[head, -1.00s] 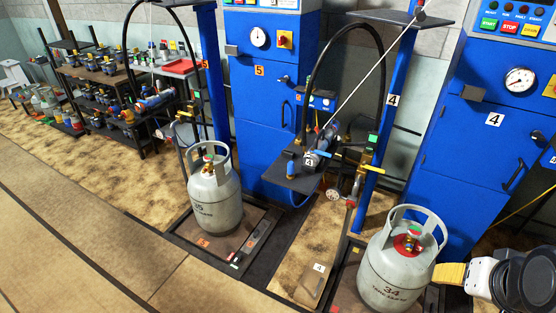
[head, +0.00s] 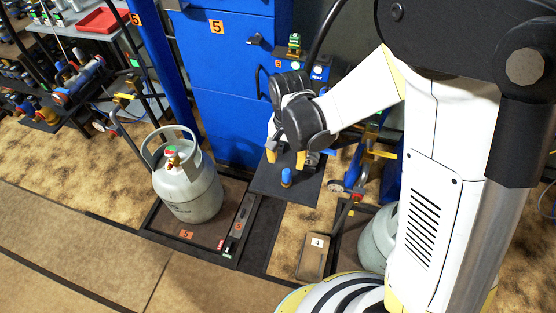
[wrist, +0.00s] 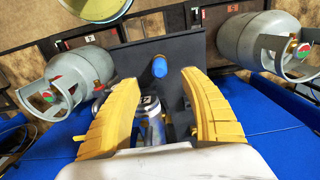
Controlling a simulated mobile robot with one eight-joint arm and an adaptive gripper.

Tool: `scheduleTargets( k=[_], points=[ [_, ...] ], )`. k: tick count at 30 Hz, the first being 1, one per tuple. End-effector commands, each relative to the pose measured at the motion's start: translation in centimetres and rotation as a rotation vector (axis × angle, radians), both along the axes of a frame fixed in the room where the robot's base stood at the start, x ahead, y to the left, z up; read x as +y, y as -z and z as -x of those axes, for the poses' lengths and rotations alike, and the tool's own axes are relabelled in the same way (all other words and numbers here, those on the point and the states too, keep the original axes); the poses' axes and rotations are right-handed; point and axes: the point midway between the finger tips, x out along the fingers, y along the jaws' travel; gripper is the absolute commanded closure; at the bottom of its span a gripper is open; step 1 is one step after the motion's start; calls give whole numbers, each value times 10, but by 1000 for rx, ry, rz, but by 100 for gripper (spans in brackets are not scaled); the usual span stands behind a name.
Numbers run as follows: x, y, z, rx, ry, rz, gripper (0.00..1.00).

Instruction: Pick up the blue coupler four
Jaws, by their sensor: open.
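A grey metal coupler (wrist: 152,128) with a numbered label lies between my gripper's fingers in the wrist view, near their bases. I take it for the blue coupler four; in the head view it is mostly hidden behind my gripper. A small upright blue cylinder (head: 286,177) stands on the dark shelf (head: 268,184). That cylinder also shows in the wrist view (wrist: 160,67), just beyond my fingertips. My gripper (head: 286,157) is open above the shelf, its yellow fingers (wrist: 160,78) spread on both sides of the coupler. I cannot tell whether they touch it.
A grey gas cylinder (head: 188,185) stands on the scale marked 5 at left. Another cylinder (head: 378,240) is partly hidden behind my arm. Blue cabinets (head: 225,90) rise behind the shelf. A black hose (head: 322,30) hangs above it. The floor at front left is clear.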

Motion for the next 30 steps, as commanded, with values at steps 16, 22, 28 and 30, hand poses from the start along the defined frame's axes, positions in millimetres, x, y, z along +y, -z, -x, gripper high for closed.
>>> scheduleTargets(
  k=[16,22,28,30],
  points=[
    [-2,77,-6,-2,-1,0,48],
    [-2,97,-6,-2,-2,0,48],
    [-2,95,-6,-2,-2,0,52],
    [-2,95,-6,-2,-2,0,74]
  ],
)
